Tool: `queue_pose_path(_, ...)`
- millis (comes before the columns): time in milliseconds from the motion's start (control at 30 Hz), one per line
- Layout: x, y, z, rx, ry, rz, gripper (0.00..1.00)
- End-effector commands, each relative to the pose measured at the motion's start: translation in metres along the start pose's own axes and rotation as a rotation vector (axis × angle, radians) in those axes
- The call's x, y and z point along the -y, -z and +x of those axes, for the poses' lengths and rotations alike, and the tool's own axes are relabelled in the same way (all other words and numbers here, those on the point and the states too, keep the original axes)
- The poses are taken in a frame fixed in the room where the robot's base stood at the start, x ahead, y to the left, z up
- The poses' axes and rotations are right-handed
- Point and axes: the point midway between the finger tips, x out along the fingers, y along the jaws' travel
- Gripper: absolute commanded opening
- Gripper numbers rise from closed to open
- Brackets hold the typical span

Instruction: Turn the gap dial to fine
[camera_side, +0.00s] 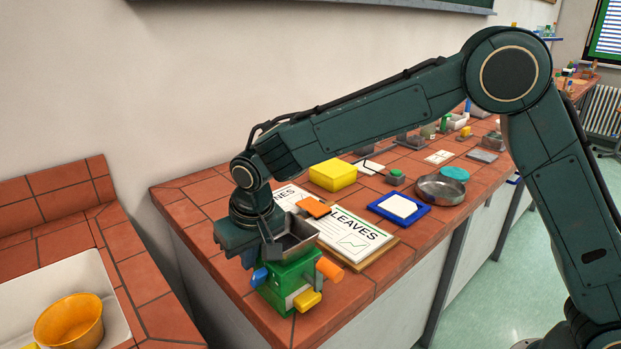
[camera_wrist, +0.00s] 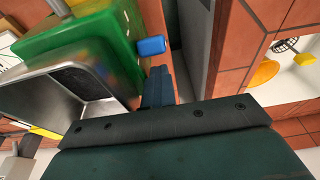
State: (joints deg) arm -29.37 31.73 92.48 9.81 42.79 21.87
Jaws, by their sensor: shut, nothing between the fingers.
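A green mill-like box (camera_side: 285,279) with a grey metal hopper (camera_side: 293,238) on top stands at the bench's near corner. A blue knob (camera_side: 260,277) sticks out on its left, an orange cylinder (camera_side: 330,268) on its right and a yellow part (camera_side: 307,299) in front. I cannot tell which is the gap dial; no fine marking is legible. My gripper (camera_side: 247,260) is shut and empty, pointing down beside the hopper, above the blue knob. In the wrist view, its closed fingertips (camera_wrist: 160,72) are close to the blue knob (camera_wrist: 152,46); contact is unclear.
Behind the box lie a LEAVES board (camera_side: 352,240), an orange block (camera_side: 314,207) and a yellow block (camera_side: 333,175). A blue tray (camera_side: 382,212) and a metal pan (camera_side: 440,190) stand farther right. A gap separates the left bench, with an orange bowl (camera_side: 69,322).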

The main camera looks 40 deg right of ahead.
Motion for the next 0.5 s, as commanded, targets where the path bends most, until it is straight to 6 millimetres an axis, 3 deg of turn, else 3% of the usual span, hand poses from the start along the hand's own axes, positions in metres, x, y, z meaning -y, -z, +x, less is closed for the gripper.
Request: queue_pose_path(500,0.001,0.002,-0.064,-0.013,0.007,0.001,0.00)
